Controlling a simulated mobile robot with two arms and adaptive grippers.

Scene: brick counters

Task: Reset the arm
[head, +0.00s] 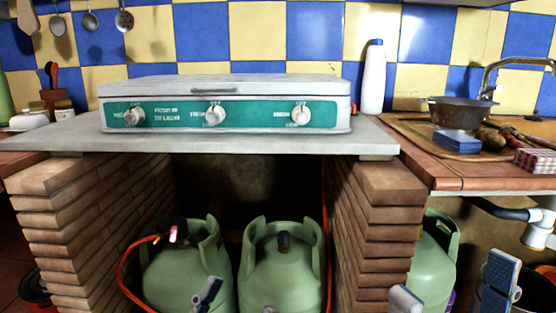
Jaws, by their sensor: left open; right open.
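My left gripper (238,302) shows at the bottom edge, a little left of the middle. Its fingertips are spread apart and nothing is between them; it appears in front of the green gas cylinders. My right gripper (452,288) is at the bottom right. Its two blue-grey fingers are wide apart and empty, in front of the right brick pillar and the cylinder beside it. Most of both arms is below the picture.
A white stove (225,88) sits on a grey slab (370,142) between brick pillars (375,215). Green gas cylinders (180,275) with an orange hose (124,275) stand below. On the right counter (455,180) are a pot (462,112) and a blue box (457,143); a white bottle (373,80) stands behind.

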